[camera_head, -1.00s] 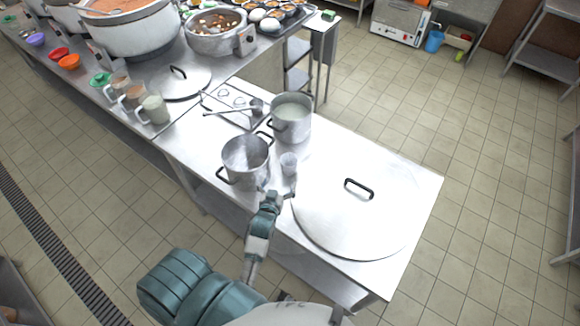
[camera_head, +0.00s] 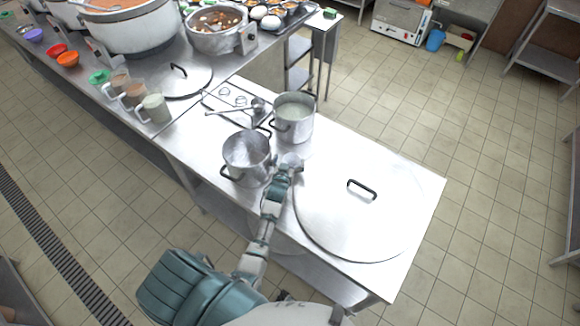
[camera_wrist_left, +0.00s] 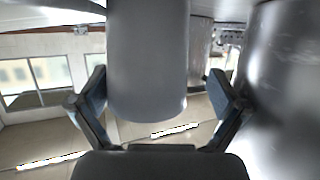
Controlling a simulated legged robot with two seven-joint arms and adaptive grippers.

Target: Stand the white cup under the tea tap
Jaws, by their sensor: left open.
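The white cup (camera_head: 291,158) stands on the steel table between two pots and the big lid, mostly hidden by my left gripper in the head view. In the left wrist view the cup (camera_wrist_left: 148,60) looks like a smooth grey cylinder between the fingers. My left gripper (camera_head: 286,168) is open around it. In the left wrist view the fingers of my gripper (camera_wrist_left: 157,76) stand on either side, with gaps showing. I cannot make out a tea tap. My right gripper is not in view.
A steel pot (camera_head: 246,158) is close on the cup's left, and a second pot (camera_head: 293,118) of pale liquid stands behind. A large lid (camera_head: 345,215) covers the table's right. A ladle (camera_head: 240,108) lies near the hob. Mugs (camera_head: 153,108) stand at left.

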